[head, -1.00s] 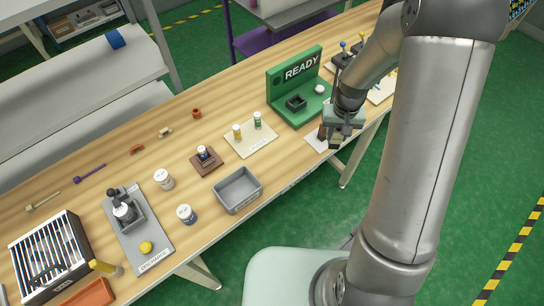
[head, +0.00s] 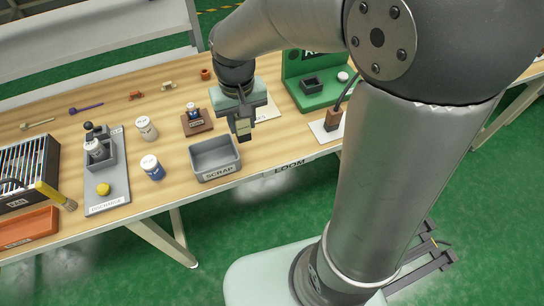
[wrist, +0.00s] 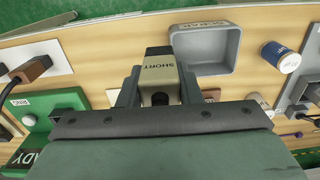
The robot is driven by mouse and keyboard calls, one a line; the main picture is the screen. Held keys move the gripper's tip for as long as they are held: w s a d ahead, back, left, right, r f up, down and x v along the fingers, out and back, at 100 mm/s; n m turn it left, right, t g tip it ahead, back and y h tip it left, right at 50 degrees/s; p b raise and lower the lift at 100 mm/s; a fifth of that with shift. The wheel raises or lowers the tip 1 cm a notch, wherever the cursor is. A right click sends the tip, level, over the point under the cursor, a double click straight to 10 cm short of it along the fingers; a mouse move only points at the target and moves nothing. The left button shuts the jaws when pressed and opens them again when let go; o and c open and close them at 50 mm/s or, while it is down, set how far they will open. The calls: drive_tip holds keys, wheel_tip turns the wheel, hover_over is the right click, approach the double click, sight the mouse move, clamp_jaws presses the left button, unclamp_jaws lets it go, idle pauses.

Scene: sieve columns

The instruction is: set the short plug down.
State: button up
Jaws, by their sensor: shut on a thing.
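The short plug (wrist: 160,72), a beige block with "SHORT" on its face and a darker grey end, sits between the two fingers of my gripper (wrist: 158,92) in the wrist view. My gripper (head: 243,112) is shut on it. In the head view the plug (head: 243,129) hangs below the gripper, over the table just right of the grey SCRAP bin (head: 203,178). It appears to be above the tabletop; the exact height is unclear. The bin (wrist: 232,52) lies just beyond and right of the plug in the wrist view and looks empty.
A green READY stand (head: 295,72) and a brown block with a cable (head: 328,130) are to the right. A brown holder with a small bottle (head: 197,123) is behind the bin. Bare wood lies right of the bin.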

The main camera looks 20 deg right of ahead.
drive_tip(key=w+d+f, duration=0.2)
drive_tip(key=d+f, duration=0.1)
drive_tip(key=w+d+f, duration=0.1)
drive_tip(key=d+f, duration=0.2)
drive_tip(key=f, duration=0.1)
drive_tip(key=w+d+f, duration=0.2)
drive_tip(key=d+f, duration=0.1)
drive_tip(key=d, duration=0.1)
drive_tip(key=shift+w+d+f, duration=0.1)
drive_tip(key=shift+w+f, duration=0.1)
drive_tip(key=shift+w, duration=0.1)
drive_tip(key=shift+f, duration=1.45)
drive_tip(key=o, duration=1)
